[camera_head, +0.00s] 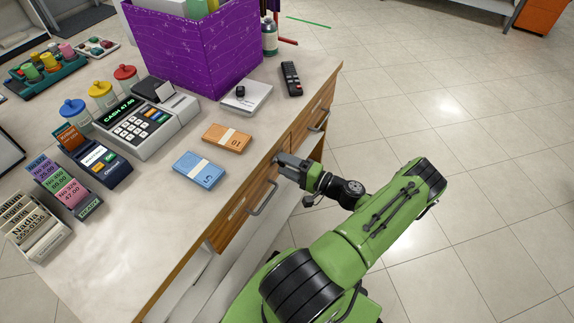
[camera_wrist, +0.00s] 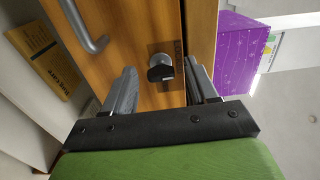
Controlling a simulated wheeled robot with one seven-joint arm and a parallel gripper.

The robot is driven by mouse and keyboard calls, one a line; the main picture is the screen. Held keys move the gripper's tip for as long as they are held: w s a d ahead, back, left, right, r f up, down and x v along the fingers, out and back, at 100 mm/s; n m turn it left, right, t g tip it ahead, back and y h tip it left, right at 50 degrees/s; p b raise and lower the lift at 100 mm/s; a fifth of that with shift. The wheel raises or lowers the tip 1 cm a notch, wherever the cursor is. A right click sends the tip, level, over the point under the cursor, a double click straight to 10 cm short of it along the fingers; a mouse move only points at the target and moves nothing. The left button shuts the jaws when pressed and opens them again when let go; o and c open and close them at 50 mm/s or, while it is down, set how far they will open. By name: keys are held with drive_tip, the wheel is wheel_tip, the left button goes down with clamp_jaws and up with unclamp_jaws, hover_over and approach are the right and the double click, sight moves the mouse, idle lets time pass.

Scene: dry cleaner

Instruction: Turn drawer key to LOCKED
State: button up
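The drawer key shows in the wrist view as a small dark head (camera_wrist: 159,73) with a silvery part at the lock. My gripper (camera_wrist: 160,68) is open, one finger on each side of the key head, with gaps showing between. In the head view my gripper (camera_head: 281,163) is at the drawer front under the counter edge and hides the key there. The metal drawer handle (camera_head: 263,198) is beside it, also in the wrist view (camera_wrist: 84,26).
The counter (camera_head: 130,213) overhangs the drawers. On it are a blue banknote bundle (camera_head: 198,170), an orange bundle (camera_head: 227,138), a cash register (camera_head: 145,119) and a purple box (camera_head: 194,50). A second drawer handle (camera_head: 320,121) is further along.

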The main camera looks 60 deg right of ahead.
drive_tip(key=s+d+p, duration=0.1)
drive_tip(key=s, duration=1.4)
drive_tip(key=shift+s+d, duration=0.2)
drive_tip(key=shift+s, duration=0.15)
